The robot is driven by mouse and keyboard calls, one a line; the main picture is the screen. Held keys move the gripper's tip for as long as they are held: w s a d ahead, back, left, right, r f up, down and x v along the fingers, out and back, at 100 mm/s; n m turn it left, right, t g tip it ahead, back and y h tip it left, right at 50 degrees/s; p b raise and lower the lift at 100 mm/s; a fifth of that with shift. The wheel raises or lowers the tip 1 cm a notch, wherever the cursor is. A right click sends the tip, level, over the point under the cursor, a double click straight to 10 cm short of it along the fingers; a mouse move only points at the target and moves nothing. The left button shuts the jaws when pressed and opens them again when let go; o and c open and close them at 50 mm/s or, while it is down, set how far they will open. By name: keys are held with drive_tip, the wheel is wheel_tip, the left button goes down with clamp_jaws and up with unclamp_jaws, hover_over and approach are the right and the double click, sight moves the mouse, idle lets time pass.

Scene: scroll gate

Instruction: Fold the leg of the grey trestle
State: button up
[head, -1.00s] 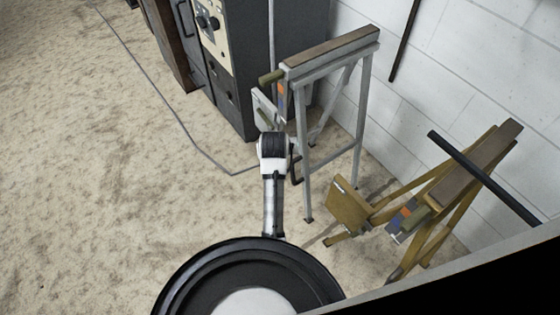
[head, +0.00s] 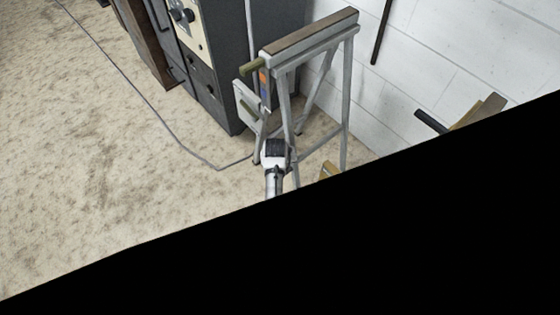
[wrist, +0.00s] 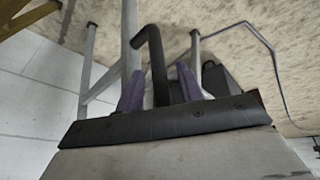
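The grey trestle (head: 309,40) stands upright against the white wall in the head view, with a brown top board and a small green-handled part on its left side. Its grey legs are spread; their lower ends are partly hidden. In the wrist view a grey leg (wrist: 129,38) carries a bent black handle (wrist: 155,58). My gripper (wrist: 160,80) has its two purple-tipped fingers apart, with the black handle between them and a gap visible on the right. Contact with the left finger cannot be told. In the head view my wrist covers the fingers.
A dark cabinet (head: 225,60) stands behind and left of the trestle. A yellow trestle (head: 482,110) at the right is mostly hidden by a large black area. A cable (head: 150,108) lies on the floor.

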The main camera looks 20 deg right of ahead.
drive_tip(key=shift+w+d+f, duration=0.1)
drive_tip(key=shift+w+f, duration=0.05)
drive_tip(key=shift+f, duration=0.2)
drive_tip(key=shift+c, duration=0.3)
clamp_jaws()
